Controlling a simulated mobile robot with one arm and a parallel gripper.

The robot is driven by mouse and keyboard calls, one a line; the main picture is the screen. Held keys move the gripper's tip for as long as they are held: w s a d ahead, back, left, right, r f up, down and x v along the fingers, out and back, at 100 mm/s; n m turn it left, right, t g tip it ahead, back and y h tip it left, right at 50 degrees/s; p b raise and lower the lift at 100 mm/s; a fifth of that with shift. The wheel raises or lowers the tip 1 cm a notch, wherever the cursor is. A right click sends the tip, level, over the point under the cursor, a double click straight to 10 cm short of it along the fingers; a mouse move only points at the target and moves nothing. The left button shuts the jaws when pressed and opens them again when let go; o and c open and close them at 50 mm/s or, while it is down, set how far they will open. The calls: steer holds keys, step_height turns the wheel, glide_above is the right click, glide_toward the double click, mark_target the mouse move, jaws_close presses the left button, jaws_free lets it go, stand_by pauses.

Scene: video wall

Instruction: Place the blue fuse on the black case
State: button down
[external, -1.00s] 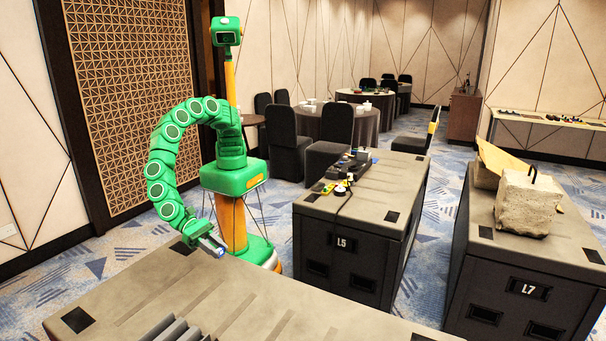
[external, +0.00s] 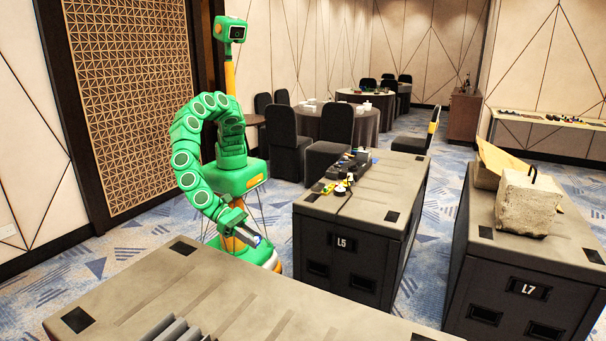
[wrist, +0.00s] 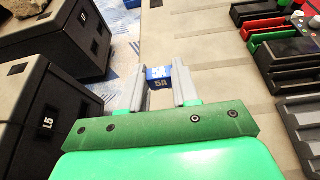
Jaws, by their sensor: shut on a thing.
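My gripper (external: 254,239) is shut on the blue fuse (wrist: 158,77), a small blue block marked 5A, held between the two grey fingers in the wrist view. In the external view the fuse is a small blue spot at the fingertips, above the far edge of the near case (external: 250,300). Several large black cases with grey tops stand around. The one marked L5 (external: 342,258) is to the right of my gripper, and the one marked L7 (external: 528,300) is farther right. I cannot tell which one is the black case meant.
Small yellow, green and dark items (external: 340,187) lie on the L5 case. A concrete block (external: 527,203) sits on the L7 case. Red, green and black parts (wrist: 280,50) lie on the near case, at right in the wrist view. Blue carpet lies between the cases.

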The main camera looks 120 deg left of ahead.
steer(key=w+a+r, duration=0.6)
steer(key=w+a, duration=0.4)
steer(key=a, duration=0.1)
steer(key=w+a+r, duration=0.6)
steer(key=w+a, duration=0.4)
steer(key=a, duration=0.1)
steer(key=w+a+r, duration=0.2)
steer(key=a+r, duration=0.2)
steer(key=a, duration=0.5)
steer(key=w+a+r, duration=0.2)
steer(key=a+r, duration=0.1)
steer(key=a, duration=0.6)
steer(key=w+a+r, duration=0.2)
steer(key=a+r, duration=0.2)
steer(key=a, duration=0.5)
steer(key=s+a+f+n+y, duration=0.2)
steer(key=s+a, duration=0.1)
steer(key=s, duration=0.3)
steer(key=s+a+f+n+y, duration=0.1)
steer(key=s+a+f+y, duration=0.1)
steer(key=s+a, duration=0.35)
steer(key=s+d+f+m+h, duration=0.1)
steer(key=s+f+m+h, duration=0.2)
steer(key=f, duration=0.9)
steer(key=shift+s+d+h, duration=0.4)
steer(key=shift+s+h, duration=0.2)
